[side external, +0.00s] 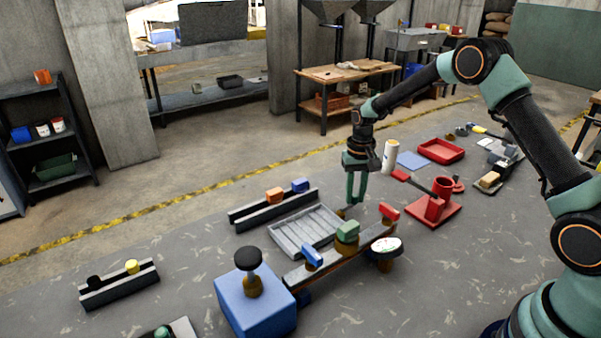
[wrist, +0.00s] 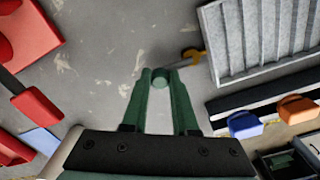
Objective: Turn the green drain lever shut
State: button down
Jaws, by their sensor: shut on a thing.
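The green drain lever's round green knob (wrist: 161,79) sits between my fingertips in the wrist view. A short dark rod (wrist: 181,64) joins it to a brass fitting (wrist: 195,57) beside the ribbed grey tray (wrist: 232,50). My gripper (wrist: 161,82) is shut on the knob. In the side view my gripper (side external: 355,199) points down just right of the ribbed tray (side external: 290,232), low over the bench. The brass fitting (side external: 341,212) shows there as a small spot, and the knob cannot be made out between the fingers.
A red stand (side external: 432,212) is to the right. A rail with orange and blue blocks (side external: 262,212) lies behind the tray.

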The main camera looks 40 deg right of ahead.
aim_at(356, 195)
jog(key=c, duration=0.7)
grip_release()
jog(key=shift+r, duration=0.15)
jog(key=shift+r, duration=5.95)
